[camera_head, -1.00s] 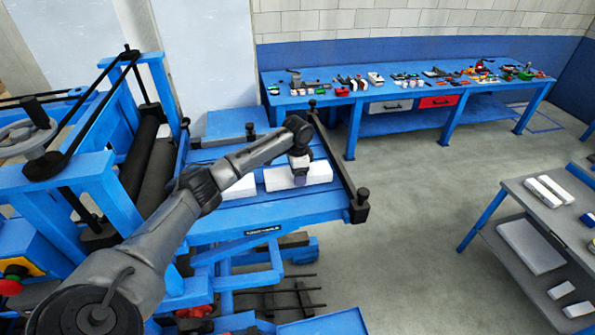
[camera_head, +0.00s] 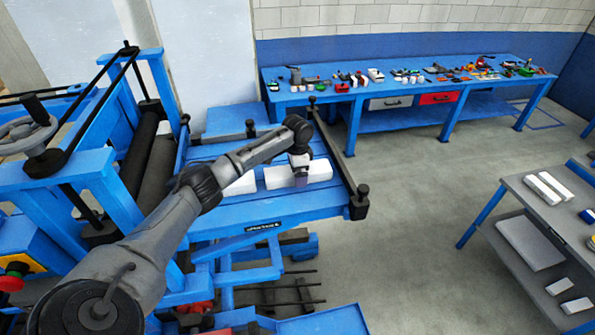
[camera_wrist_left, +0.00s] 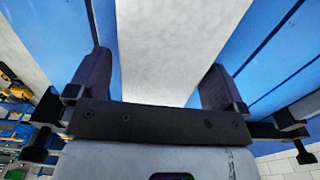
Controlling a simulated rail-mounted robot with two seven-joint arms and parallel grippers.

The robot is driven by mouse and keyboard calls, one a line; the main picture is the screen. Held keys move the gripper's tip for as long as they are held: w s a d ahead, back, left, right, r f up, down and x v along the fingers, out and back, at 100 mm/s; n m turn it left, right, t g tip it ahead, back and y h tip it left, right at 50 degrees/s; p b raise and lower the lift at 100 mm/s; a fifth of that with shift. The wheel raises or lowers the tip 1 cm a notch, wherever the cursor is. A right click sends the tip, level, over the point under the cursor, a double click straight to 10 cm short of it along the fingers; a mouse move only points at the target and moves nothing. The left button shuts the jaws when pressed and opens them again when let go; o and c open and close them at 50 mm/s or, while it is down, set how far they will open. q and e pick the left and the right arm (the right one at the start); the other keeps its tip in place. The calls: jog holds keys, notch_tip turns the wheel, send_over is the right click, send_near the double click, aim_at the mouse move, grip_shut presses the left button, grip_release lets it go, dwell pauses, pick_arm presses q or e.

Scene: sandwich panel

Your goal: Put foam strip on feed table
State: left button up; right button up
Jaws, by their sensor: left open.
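A white foam strip (camera_head: 319,171) lies flat on the blue feed table (camera_head: 270,211), near its right end. A second white piece (camera_head: 242,184) lies to its left, partly hidden behind my left arm. My left gripper (camera_head: 301,180) points down at the first strip and hides part of it. In the left wrist view, the open fingers of my left gripper (camera_wrist_left: 157,78) stand on either side of a white strip (camera_wrist_left: 160,45), with blue table surface showing beyond it. I cannot tell whether the fingers touch the strip. My right gripper is not in view.
Dark rollers (camera_head: 157,170) in a blue frame stand left of the feed table. A black rail with end posts (camera_head: 359,199) edges its right side. A blue workbench (camera_head: 345,97) with tools stands at the back. A grey table (camera_head: 515,190) with white pieces stands right, across clear floor.

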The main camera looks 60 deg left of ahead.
pick_arm(q)
jog(key=shift+r, duration=0.5)
notch_tip(320, 180, up, 11)
jog(key=b, duration=0.4)
jog(key=shift+r, duration=0.2)
